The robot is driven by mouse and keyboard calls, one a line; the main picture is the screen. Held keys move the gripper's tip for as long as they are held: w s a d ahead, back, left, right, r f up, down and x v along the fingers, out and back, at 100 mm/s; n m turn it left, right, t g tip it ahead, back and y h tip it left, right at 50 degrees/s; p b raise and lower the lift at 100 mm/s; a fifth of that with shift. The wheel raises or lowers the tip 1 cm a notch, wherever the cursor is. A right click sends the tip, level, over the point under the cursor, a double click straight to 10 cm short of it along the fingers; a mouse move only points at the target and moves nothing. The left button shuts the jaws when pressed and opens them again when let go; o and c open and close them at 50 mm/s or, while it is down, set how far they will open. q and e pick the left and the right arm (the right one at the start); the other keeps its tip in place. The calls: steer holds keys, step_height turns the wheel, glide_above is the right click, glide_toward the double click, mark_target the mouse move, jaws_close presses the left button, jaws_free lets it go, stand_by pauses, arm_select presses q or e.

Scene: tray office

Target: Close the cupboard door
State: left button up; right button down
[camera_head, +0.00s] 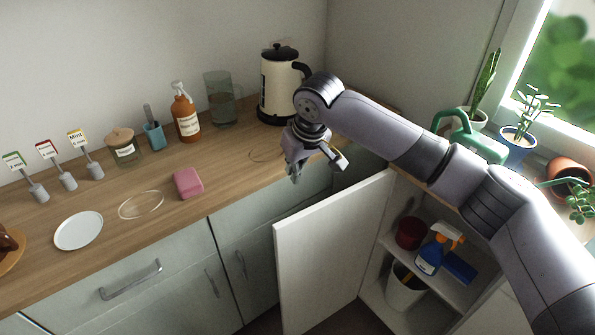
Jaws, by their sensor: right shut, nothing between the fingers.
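The white cupboard door (325,250) stands wide open, swung out from the cupboard under the counter at the right. Its inner face and edges show. The open cupboard (425,205) has shelves holding a dark red pot (410,232), a blue spray bottle with an orange and white head (431,255), a blue box (460,267) and a white bin (404,289). My right gripper (316,168) is shut and empty, above the counter's front edge and just behind the door's top edge in the picture. It looks apart from the door. My left gripper is not in view.
The wooden counter (240,165) carries a kettle (279,85), a glass jug (221,100), a soap bottle (185,113), a pink sponge (188,183) and a white plate (78,231). Plants and a green watering can (470,141) stand at the right by the window.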

steer(key=x, duration=0.8)
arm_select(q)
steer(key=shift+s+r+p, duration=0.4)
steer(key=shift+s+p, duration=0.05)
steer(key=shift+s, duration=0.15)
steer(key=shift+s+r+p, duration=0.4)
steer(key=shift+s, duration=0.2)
arm_select(e)
steer(key=s+d, duration=0.2)
steer(key=s, duration=0.1)
steer(key=shift+s+d, duration=0.1)
steer(key=shift+s, duration=0.2)
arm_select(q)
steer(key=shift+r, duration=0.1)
